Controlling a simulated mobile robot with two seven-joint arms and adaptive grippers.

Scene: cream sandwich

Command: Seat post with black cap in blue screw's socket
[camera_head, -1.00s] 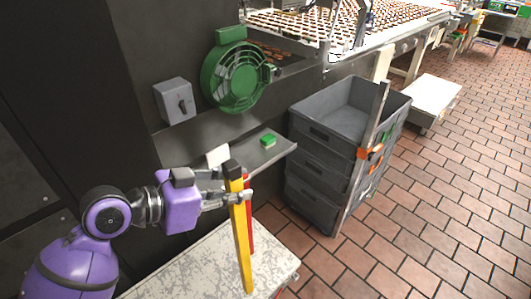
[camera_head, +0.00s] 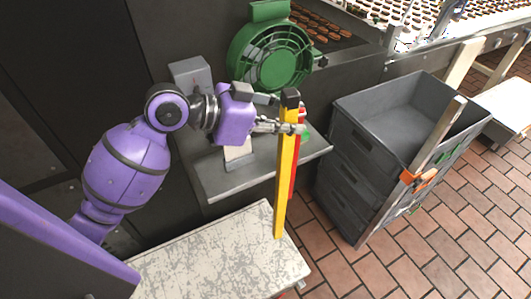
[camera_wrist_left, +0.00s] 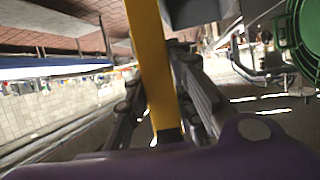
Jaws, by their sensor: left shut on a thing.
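The yellow post (camera_head: 286,165) with its black cap (camera_head: 291,98) on top stands nearly upright in my left gripper (camera_head: 289,127). The gripper is shut around it a little below the cap. The post's lower end shows against the right part of the pale worn table top; I cannot tell whether it touches. In the left wrist view, the yellow post (camera_wrist_left: 150,60) runs between the fingers, with the black cap (camera_wrist_left: 169,137) near the palm. I cannot make out a blue screw or its socket. My right gripper is not in view.
A red post (camera_head: 294,178) stands just behind the yellow one. The pale table (camera_head: 205,262) is otherwise bare. A grey shelf (camera_head: 225,187), a green fan (camera_head: 268,58) and stacked grey crates (camera_head: 345,182) are behind. A leaning bar with an orange clamp (camera_head: 418,178) is by the crates.

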